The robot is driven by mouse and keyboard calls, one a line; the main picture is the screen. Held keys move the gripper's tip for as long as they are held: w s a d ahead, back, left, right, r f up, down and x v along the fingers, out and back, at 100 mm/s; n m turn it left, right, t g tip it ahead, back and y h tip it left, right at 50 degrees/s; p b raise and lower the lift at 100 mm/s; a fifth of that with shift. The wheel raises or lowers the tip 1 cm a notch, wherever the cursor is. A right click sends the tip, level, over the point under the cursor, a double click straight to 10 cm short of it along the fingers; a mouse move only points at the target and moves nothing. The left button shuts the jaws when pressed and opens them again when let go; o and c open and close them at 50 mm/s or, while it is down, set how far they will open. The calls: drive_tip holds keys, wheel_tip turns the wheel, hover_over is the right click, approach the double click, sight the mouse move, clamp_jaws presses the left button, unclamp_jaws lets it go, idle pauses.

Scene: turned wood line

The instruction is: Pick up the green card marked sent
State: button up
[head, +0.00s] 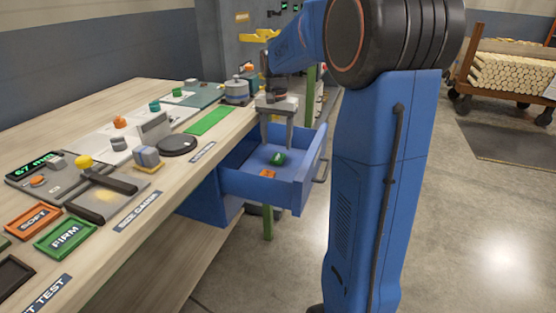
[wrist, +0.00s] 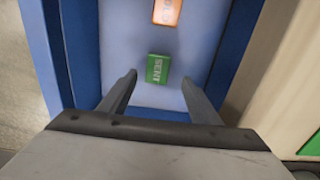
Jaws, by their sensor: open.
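The green card marked SENT (wrist: 158,68) lies flat on the floor of the open blue drawer (wrist: 205,20). In the head view the green card (head: 277,158) shows in the drawer (head: 262,187), below my gripper. An orange card (wrist: 167,11) lies beside it, and also shows in the head view (head: 268,174). My gripper (wrist: 158,88) is open and empty, pointing down into the drawer. In the wrist view the green card appears between and just beyond the two fingertips, touching neither. In the head view my gripper (head: 276,145) is above the drawer, close to the green card.
The drawer walls stand close on both sides of my gripper. The wooden bench (head: 180,186) beside the drawer carries a green mat (head: 209,120), a black disc (head: 177,144) and trays marked SOFT (head: 33,221) and FIRM (head: 65,236). A cart of wood (head: 510,72) stands far right.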

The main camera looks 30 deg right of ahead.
sight(278, 157)
drive_tip(key=shift+s+d+f, duration=0.1)
drive_tip(key=shift+d+f, duration=0.05)
drive_tip(key=shift+f, duration=1.25)
drive_tip(key=shift+s+d+f, duration=0.1)
drive_tip(key=shift+f, duration=1.25)
drive_tip(key=c, duration=1.1)
